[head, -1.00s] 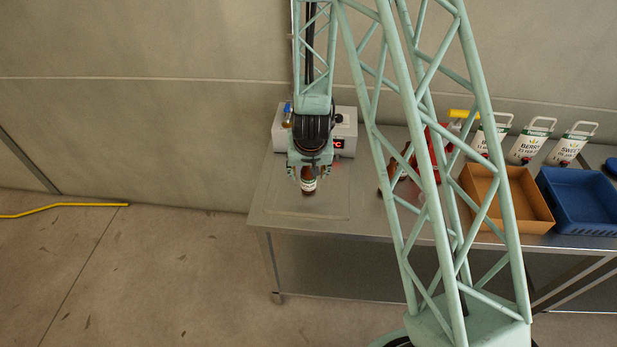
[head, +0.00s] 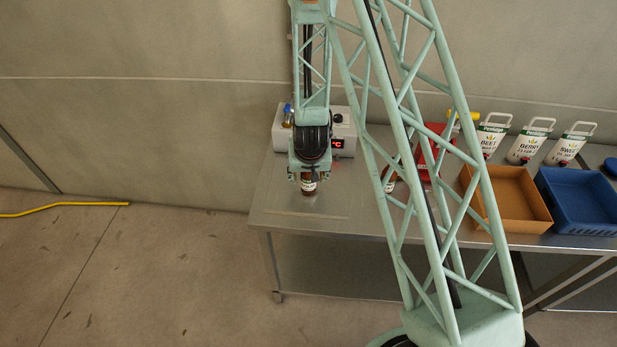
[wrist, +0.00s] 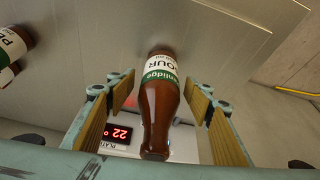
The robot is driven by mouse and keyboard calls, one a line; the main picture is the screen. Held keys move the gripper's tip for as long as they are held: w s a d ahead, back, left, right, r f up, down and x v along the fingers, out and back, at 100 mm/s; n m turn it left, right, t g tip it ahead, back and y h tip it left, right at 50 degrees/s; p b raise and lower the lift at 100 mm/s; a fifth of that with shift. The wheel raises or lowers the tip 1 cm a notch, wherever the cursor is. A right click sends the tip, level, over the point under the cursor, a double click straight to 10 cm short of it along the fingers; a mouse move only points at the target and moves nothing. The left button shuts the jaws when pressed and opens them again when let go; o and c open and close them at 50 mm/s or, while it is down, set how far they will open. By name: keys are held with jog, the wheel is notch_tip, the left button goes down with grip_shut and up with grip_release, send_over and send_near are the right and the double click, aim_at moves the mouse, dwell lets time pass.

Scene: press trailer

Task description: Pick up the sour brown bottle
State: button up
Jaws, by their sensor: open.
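The brown bottle (wrist: 157,112) with a white and green label reading "OUR", its first letter turned out of sight, stands between the fingers of my gripper (wrist: 160,88) in the wrist view. The fingers are open, with a gap on each side of the bottle. In the head view my gripper (head: 308,177) is over the left part of the steel table, and the lower part of the bottle (head: 309,187) shows below it. The bottle's upper part is hidden there by the gripper.
Another brown bottle (wrist: 14,45) with a "P" label is at the wrist view's left edge. A grey box with a red display (head: 338,143) stands behind my gripper. An orange tray (head: 535,226) and a blue tray (head: 548,222) sit to the right. The table's front left is clear.

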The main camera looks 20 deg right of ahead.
dwell(0.4)
jog(key=c, duration=1.3)
jog(key=shift+r, duration=0.2)
jog(key=shift+r, duration=4.85)
